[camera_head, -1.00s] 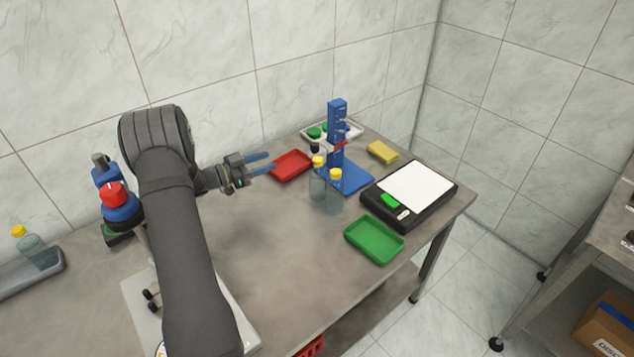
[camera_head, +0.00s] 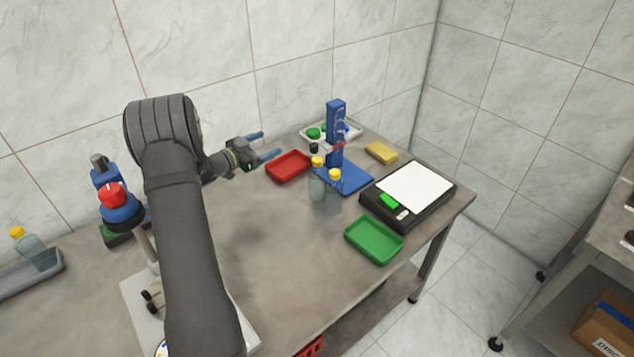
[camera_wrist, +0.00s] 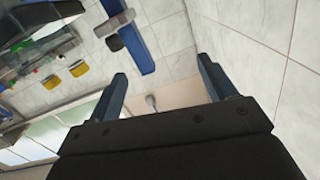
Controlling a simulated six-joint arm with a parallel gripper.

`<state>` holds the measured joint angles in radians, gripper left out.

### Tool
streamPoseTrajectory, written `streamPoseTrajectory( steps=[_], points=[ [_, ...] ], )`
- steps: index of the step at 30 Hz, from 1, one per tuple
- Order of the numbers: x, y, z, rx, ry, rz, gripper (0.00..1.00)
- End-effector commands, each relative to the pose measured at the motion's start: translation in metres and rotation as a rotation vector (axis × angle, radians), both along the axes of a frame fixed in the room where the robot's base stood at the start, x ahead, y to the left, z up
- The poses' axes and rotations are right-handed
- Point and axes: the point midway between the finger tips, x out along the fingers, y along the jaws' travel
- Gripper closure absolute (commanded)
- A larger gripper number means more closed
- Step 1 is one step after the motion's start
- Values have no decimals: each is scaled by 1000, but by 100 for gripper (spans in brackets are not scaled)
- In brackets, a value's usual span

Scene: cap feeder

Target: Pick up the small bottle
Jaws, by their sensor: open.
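Two clear bottles with yellow caps stand close together near the middle of the table, a rear one (camera_head: 317,186) and a front one (camera_head: 334,199). Another yellow-capped bottle (camera_head: 36,251) leans in a grey tray (camera_head: 40,275) at the far left. I cannot tell which one is the small bottle. My gripper (camera_head: 271,144) is open and empty, raised above the table to the left of the two standing bottles. In the wrist view the open fingers (camera_wrist: 165,82) have nothing between them, and yellow caps (camera_wrist: 79,68) show to their left.
A blue stand (camera_head: 336,130) is just behind the bottles. A red tray (camera_head: 288,167) lies left of it, a scale (camera_head: 413,190) and a green tray (camera_head: 374,239) to the right. A yellow block (camera_head: 382,152) is behind. The front-middle tabletop is clear.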

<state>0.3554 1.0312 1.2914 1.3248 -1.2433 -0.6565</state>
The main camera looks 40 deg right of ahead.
Motion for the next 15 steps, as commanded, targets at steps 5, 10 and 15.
streamPoseTrajectory(
  steps=[5,10,15],
  points=[
    [40,-30,40,77,-110,291,23],
    [62,-38,69,189,-135,536,23],
    [60,-37,86,339,-84,721,23]
  ],
)
